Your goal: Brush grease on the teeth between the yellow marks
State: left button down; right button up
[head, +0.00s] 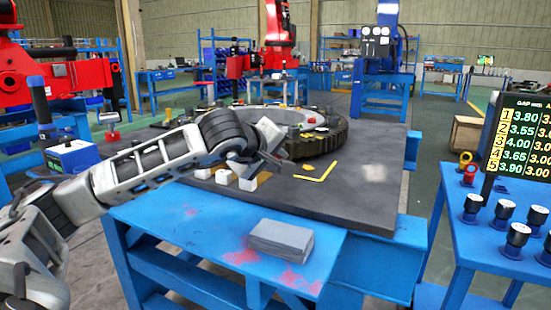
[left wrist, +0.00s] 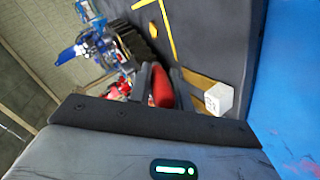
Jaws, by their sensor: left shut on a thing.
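The dark ring gear (head: 335,143) lies on the grey table plate, its teeth showing along the near right rim. Its teeth also show in the left wrist view (left wrist: 133,42). A yellow L-shaped line (head: 319,173) is on the plate in front of the gear; yellow lines also show in the left wrist view (left wrist: 168,30). My left gripper (head: 270,160) is above the plate at the gear's near left side. In the left wrist view it is shut on a red handle (left wrist: 162,90). Any bristles are hidden. My right gripper is in neither view.
White cubes (head: 224,176) stand on the plate below my left gripper. A grey block (head: 280,238) lies on the blue front ledge. At right, a blue table (head: 480,240) carries black knobs and a gap display (head: 520,135). The plate's right part is clear.

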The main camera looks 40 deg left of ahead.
pick_arm(q)
jog(key=d, duration=0.1)
jog(key=s+d, duration=0.1)
jog(key=d, duration=0.1)
jog(key=shift+s+d, duration=0.8)
jog(key=shift+d, duration=0.3)
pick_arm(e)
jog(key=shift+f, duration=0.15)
pick_arm(q)
jog(key=shift+s+d, duration=0.35)
jog(key=shift+d, duration=0.35)
jog(key=shift+s+d, duration=0.3)
jog(key=shift+d, duration=0.35)
